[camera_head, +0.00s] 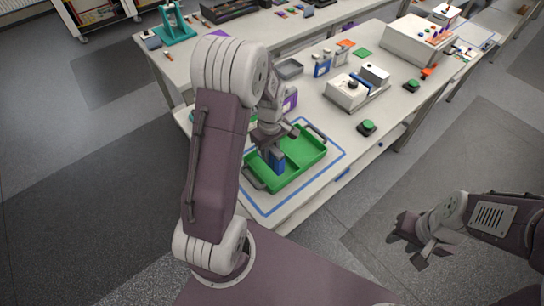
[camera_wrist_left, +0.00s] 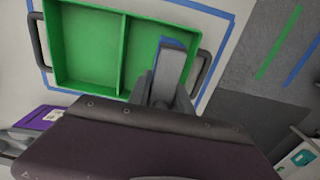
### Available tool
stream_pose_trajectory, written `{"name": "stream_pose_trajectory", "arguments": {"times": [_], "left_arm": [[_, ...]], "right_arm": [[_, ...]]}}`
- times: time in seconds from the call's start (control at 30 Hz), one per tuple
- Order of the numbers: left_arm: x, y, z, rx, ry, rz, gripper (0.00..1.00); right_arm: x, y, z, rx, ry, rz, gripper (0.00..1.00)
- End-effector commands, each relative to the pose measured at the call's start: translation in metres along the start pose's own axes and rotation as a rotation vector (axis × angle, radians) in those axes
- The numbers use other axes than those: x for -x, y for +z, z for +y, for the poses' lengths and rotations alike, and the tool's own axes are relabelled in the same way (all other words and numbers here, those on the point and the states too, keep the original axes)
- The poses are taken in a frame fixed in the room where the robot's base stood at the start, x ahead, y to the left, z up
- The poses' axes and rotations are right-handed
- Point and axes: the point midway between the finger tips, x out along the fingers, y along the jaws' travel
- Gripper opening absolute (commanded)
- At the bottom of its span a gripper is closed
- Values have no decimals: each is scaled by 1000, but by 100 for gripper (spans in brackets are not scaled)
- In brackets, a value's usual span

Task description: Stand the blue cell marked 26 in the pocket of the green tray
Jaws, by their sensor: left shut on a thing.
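The green tray (camera_head: 306,150) lies on the table inside a blue outline, with a dark handle at each end and a divider between two pockets. It also shows in the left wrist view (camera_wrist_left: 85,45). My left gripper (camera_head: 271,143) points down over the near-left pocket, shut on a blue cell (camera_head: 277,163). The cell is upright in or just over that pocket; I cannot tell whether it touches the floor. In the left wrist view only a blue edge of the cell (camera_wrist_left: 172,41) shows past the fingers. Its number is not readable. My right gripper (camera_head: 422,243) is open and empty, off the table.
Behind the tray stand a purple box (camera_head: 290,100), a grey bin (camera_head: 289,68) and a blue item (camera_head: 322,67). A white device (camera_head: 346,90) and green buttons (camera_head: 367,127) are to the right. My left arm hides the table's left part.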

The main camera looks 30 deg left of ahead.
Motion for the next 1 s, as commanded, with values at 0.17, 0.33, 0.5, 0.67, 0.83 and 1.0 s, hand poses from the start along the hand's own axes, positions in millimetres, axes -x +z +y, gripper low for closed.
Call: {"name": "stream_pose_trajectory", "arguments": {"times": [0.17, 0.33, 0.5, 0.67, 0.83, 1.0], "left_arm": [[-7, -6, 12, -1, 1, 1, 0], [-12, -6, 13, 0, -1, -1, 0], [-40, -6, 12, 0, -2, -2, 0], [-48, -6, 13, 0, 1, 1, 0], [-48, -6, 13, 0, 2, 1, 0], [-52, -6, 12, 0, 0, 0, 36]], "right_arm": [[3, 0, 0, 0, 0, 0, 36], [4, 0, 0, 0, 0, 0, 36], [9, -1, 0, 0, 0, 0, 36], [9, -1, 0, 0, 0, 0, 36], [8, -1, 0, 0, 0, 0, 36], [6, -1, 0, 0, 0, 0, 36]]}}
